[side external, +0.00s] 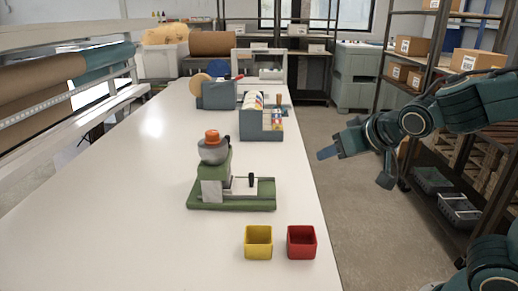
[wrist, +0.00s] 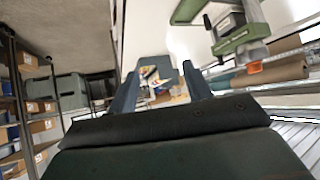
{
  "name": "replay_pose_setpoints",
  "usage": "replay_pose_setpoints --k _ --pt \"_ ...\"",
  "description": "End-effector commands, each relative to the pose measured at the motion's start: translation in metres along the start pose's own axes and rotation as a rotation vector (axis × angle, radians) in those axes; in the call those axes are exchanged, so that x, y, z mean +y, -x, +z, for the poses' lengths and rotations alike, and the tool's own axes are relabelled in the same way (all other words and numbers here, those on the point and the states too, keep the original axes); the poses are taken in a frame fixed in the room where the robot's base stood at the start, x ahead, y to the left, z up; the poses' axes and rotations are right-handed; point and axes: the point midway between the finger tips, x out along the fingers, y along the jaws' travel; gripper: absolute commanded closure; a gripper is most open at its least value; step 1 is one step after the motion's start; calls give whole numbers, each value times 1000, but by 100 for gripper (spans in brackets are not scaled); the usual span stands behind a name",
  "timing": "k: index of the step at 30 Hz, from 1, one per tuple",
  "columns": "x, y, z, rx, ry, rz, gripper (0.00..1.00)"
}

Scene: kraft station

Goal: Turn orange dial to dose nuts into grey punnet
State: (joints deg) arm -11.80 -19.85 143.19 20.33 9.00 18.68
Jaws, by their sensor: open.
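The orange dial (side external: 211,136) tops a grey rounded hopper (side external: 213,152) on a dispenser with a green base (side external: 232,203), standing upright mid-table. A pale block and a small black upright piece sit on that base. A yellow punnet (side external: 258,242) and a red punnet (side external: 302,242) stand side by side in front of it and look empty. I cannot make out a grey punnet. My gripper (side external: 355,168) is open and empty, off the table's right edge, well right of the dispenser. In the wrist view its fingers (wrist: 160,71) are apart; part of a green base (wrist: 240,38) shows upper right.
The white table (side external: 130,180) is largely clear at left. Behind the dispenser are a grey-blue rack (side external: 261,131) of colourful items and another grey-blue holder (side external: 218,96). Shelves with cardboard boxes (side external: 478,65) stand at right. Large rolls (side external: 60,75) line the left side.

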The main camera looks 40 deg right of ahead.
Motion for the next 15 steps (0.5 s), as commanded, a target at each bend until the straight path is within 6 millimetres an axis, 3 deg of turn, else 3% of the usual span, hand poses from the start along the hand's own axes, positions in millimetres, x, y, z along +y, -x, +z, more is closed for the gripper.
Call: replay_pose_setpoints --k 6,15 --pt "-19 -32 -24 164 -12 8 50" --pt "-63 -59 -49 403 31 -66 50"
